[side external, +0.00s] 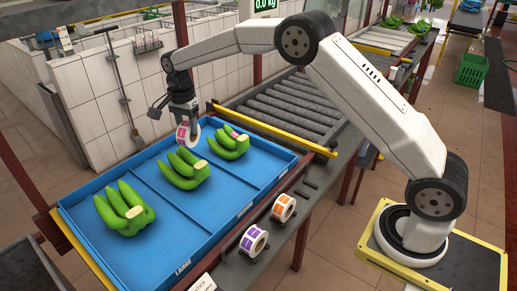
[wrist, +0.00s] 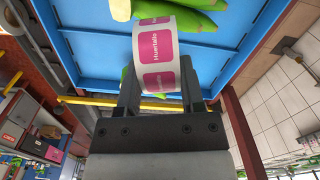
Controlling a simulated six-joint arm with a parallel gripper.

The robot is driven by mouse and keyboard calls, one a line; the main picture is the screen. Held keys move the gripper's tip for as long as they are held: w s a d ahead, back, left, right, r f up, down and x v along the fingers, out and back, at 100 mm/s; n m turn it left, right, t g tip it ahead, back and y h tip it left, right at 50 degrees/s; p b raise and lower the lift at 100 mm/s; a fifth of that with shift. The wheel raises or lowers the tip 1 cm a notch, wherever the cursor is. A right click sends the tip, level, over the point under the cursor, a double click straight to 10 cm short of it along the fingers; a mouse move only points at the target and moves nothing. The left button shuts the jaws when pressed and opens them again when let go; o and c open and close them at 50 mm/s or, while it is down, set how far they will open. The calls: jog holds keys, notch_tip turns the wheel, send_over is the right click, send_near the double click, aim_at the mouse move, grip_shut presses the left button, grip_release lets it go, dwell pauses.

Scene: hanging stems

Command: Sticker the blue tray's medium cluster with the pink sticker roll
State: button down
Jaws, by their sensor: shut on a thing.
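The blue tray (side external: 213,221) has dividers and holds three green banana clusters in a row. The nearest cluster (side external: 124,210) looks largest, the middle cluster (side external: 183,169) looks medium, and the far cluster (side external: 229,145) looks smallest. A small pink patch shows at the top of the far cluster. My gripper (side external: 186,122) is shut on the pink sticker roll (side external: 183,138) and holds it above the tray, just behind the middle cluster and left of the far one. In the wrist view the roll (wrist: 157,46) shows pink labels between my fingers and partly hides green bananas behind it.
An orange sticker roll (side external: 284,207) and a purple sticker roll (side external: 253,241) stand on the ledge at the tray's near right side. A roller conveyor (side external: 288,105) with a yellow rail (side external: 262,126) lies beyond the tray. A white tiled wall (side external: 92,100) stands behind.

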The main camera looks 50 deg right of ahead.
aim_at(190, 138)
jog(key=shift+f, duration=1.95)
jog(key=shift+s+f, duration=0.1)
jog(key=shift+f, duration=0.25)
dwell(0.8)
jog(key=shift+r, duration=3.65)
jog(key=shift+d, duration=0.1)
